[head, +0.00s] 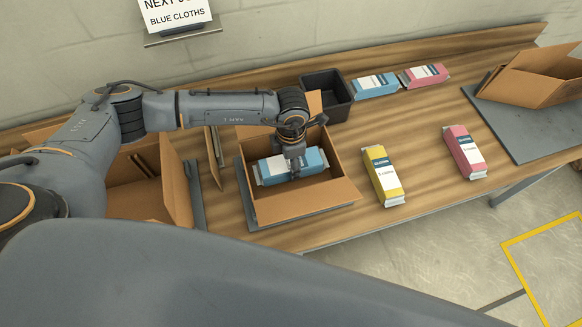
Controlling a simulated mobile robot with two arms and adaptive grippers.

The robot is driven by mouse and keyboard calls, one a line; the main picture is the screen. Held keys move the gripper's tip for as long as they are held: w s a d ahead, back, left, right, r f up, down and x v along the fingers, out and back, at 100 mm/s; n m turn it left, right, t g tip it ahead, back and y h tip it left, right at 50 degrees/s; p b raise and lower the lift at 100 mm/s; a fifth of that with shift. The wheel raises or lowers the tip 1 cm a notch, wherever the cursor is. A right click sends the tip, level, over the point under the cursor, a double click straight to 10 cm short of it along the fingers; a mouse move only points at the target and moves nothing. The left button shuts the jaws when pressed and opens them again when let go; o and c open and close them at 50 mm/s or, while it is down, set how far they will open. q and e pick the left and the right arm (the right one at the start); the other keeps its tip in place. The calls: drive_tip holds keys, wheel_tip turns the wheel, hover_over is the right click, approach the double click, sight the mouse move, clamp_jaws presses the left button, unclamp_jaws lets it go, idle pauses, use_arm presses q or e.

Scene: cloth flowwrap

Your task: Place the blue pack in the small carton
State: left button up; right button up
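A blue and white pack (274,170) lies roughly level inside the open brown carton (335,194) in the middle of the table. My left gripper (295,172) reaches down into this carton from above, with its fingers closed around the middle of the pack. The gripper hides part of the pack, and I cannot tell whether the pack touches the carton floor. A second blue pack (374,86) lies at the back, beside a black bin. My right gripper is not in view.
The black bin (328,94) stands behind the carton. Pink packs (424,75) (464,152) and a yellow pack (382,175) lie to the right. Other open cartons stand at the left (176,180) and far right (535,80). A sign (176,14) reads "BLUE CLOTHS".

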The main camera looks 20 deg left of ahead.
use_arm(q)
wheel_tip(320, 180, down, 4)
drive_tip(key=shift+r+p, duration=0.1)
drive_tip(key=shift+p, duration=0.45)
drive_tip(key=shift+f, duration=0.2)
drive_tip(key=shift+f, duration=0.1)
drive_tip(key=o, duration=0.7)
drive_tip(key=shift+f+b, duration=0.1)
drive_tip(key=shift+b, duration=0.2)
drive_tip(key=o, duration=0.5)
drive_tip(key=shift+c, duration=0.2)
